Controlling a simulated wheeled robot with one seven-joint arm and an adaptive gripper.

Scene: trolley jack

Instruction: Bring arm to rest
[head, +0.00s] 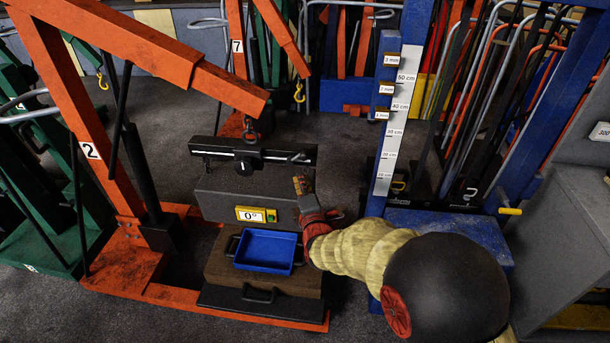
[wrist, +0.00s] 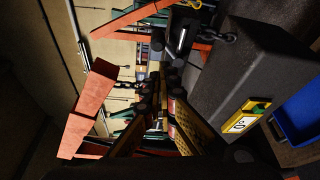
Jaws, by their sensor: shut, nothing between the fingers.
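My gripper (head: 301,184) is at the end of my beige arm, which reaches in from the lower right in the head view. It points up beside the right end of a grey panel (head: 218,207), below the black bar (head: 240,151). The gripper is shut and empty. Whether it touches the panel I cannot tell. In the wrist view its fingers (wrist: 158,103) run up the middle, with the grey panel to their right, turned on its side. A blue tray (head: 266,262) sits to the lower left of my gripper and looks empty.
An orange crane (head: 180,70) numbered 2 holds the black bar on a hook. The tray stands on a brown block (head: 222,262). A blue post with a centimetre scale (head: 388,140) stands right of my gripper. Grey floor is open behind the bar.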

